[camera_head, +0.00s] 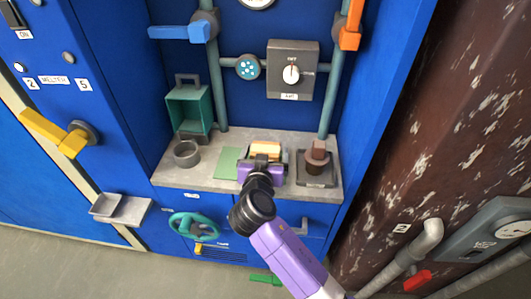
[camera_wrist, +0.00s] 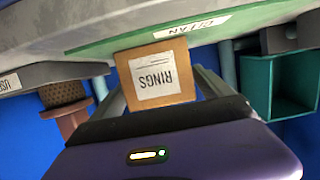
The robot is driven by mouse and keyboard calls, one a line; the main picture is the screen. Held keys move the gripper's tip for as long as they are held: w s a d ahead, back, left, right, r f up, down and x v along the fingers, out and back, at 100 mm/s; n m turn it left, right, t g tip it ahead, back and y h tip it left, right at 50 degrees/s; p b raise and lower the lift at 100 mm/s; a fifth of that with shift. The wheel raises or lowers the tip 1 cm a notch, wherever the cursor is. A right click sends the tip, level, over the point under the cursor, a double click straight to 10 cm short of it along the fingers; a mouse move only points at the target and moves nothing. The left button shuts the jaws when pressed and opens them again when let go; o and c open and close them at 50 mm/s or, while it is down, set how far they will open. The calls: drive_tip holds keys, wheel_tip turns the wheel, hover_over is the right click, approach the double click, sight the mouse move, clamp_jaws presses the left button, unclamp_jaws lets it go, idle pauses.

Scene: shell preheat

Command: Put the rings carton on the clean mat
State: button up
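The rings carton (camera_head: 265,149) is a small orange-tan box. Its white RINGS label faces the camera in the wrist view (camera_wrist: 158,78). My gripper (camera_head: 263,164) reaches over the counter with one finger at each side of the carton, seemingly closed on it. The clean mat (camera_head: 226,163) is a flat green sheet on the counter, just left of the gripper. In the wrist view the green mat (camera_wrist: 110,45) with its CLEAN label lies behind the carton and is partly covered by it. Whether the carton touches the counter or mat is unclear.
A dark tray (camera_head: 318,181) with a brown stacked part stands right of the gripper. A grey cup (camera_head: 187,153) and a teal open box (camera_head: 190,108) stand left of the mat. Pipes and a dial box (camera_head: 292,70) are at the back.

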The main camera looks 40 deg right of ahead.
drive_tip(key=shift+r, duration=0.1)
drive_tip(key=shift+r, duration=0.2)
drive_tip(key=v, duration=1.2)
drive_tip(key=shift+s+f, duration=0.1)
drive_tip(key=shift+f, duration=0.05)
drive_tip(key=s+a+f+n+t+y, duration=0.3)
drive_tip(key=s+a+f+n+y, duration=0.4)
drive_tip(key=s+f+n+y, duration=0.5)
drive_tip(key=s+a+r+m+t, duration=0.1)
drive_tip(key=s+a+r+t, duration=0.2)
drive_tip(key=s+r, duration=0.9)
drive_tip(key=s, duration=0.4)
drive_tip(key=shift+a+r+m, duration=0.25)
drive_tip(key=shift+m, duration=0.05)
